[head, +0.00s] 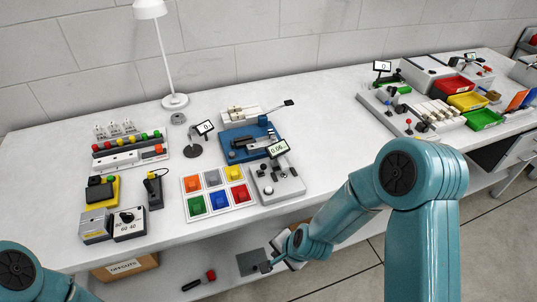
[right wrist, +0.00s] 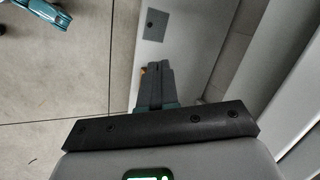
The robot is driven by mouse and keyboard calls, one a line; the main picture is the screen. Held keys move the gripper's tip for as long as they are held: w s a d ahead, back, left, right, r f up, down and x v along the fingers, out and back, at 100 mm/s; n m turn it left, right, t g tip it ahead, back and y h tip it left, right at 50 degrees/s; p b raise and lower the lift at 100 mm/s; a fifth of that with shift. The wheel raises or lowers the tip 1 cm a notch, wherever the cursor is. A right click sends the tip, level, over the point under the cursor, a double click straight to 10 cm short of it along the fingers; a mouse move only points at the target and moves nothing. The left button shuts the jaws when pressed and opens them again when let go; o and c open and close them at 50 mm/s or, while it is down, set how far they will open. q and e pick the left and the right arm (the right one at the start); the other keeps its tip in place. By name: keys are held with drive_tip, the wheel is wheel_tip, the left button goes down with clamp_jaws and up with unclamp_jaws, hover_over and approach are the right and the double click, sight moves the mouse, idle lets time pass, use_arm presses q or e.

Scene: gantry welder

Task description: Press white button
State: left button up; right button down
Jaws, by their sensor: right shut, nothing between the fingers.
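No button can be made out clearly as the white one. Candidates sit on the white table (head: 330,110): a rack of coloured round buttons and a pale bar (head: 115,163) at the left, and a grey box with small knobs and a display (head: 277,182) at the middle front. My right gripper (head: 266,267) is below the table's front edge, apart from all of these. In the right wrist view its fingers (right wrist: 152,80) are together and empty. My left arm shows only in the bottom left corner, and its gripper is out of frame.
A tray of coloured squares (head: 219,192), a blue device (head: 249,142) and a lamp (head: 174,101) stand on the table. Red (head: 452,86), yellow (head: 467,101) and green (head: 483,119) bins are at the right. A lower shelf holds a cardboard box (head: 125,267).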

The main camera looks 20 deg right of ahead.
drive_tip(key=w+r+m+p, duration=0.2)
drive_tip(key=r, duration=0.3)
drive_tip(key=w+r+m+t+p, duration=0.1)
drive_tip(key=w+r, duration=0.1)
drive_tip(key=r, duration=0.4)
drive_tip(key=w+r+m+t+p, duration=0.1)
drive_tip(key=w+r+m+p, duration=0.1)
drive_tip(key=r, duration=0.3)
drive_tip(key=shift+w+d+r+m+p, duration=0.2)
drive_tip(key=shift+d+r+m+p, duration=0.1)
drive_tip(key=shift+d+p, duration=0.1)
use_arm(q)
wheel_tip(320, 180, up, 10)
drive_tip(key=shift+p, duration=0.45)
use_arm(e)
wheel_tip(320, 180, up, 10)
drive_tip(key=m+t, duration=0.2)
drive_tip(key=m, duration=0.4)
hover_over(270, 192)
drive_tip(key=shift+r, duration=0.15)
use_arm(q)
drive_tip(key=shift+f, duration=0.1)
drive_tip(key=shift+f, duration=0.1)
use_arm(e)
drive_tip(key=shift+f, duration=0.2)
